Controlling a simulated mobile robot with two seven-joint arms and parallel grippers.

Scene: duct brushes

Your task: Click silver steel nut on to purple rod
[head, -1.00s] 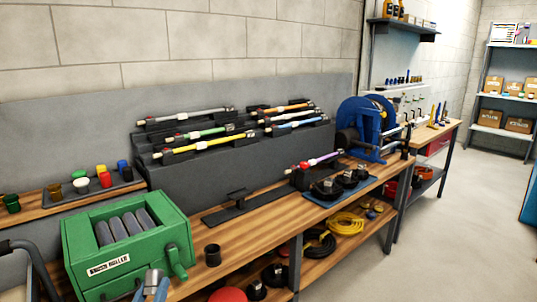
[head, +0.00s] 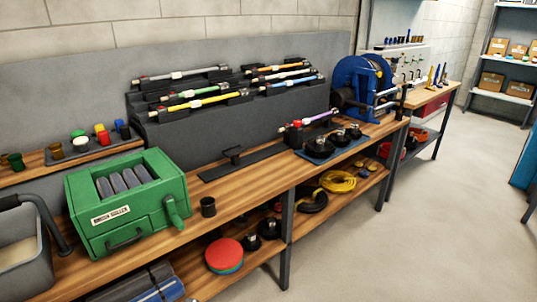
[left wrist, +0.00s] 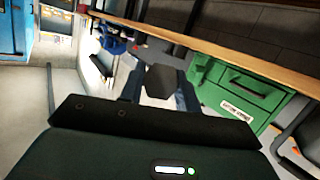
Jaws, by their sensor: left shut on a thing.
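My right gripper is in neither view.
A grey rack (head: 290,110) holds several coloured rods. Black round parts sit on a blue mat (head: 318,151) beside the purple rod. The floor in front is clear.

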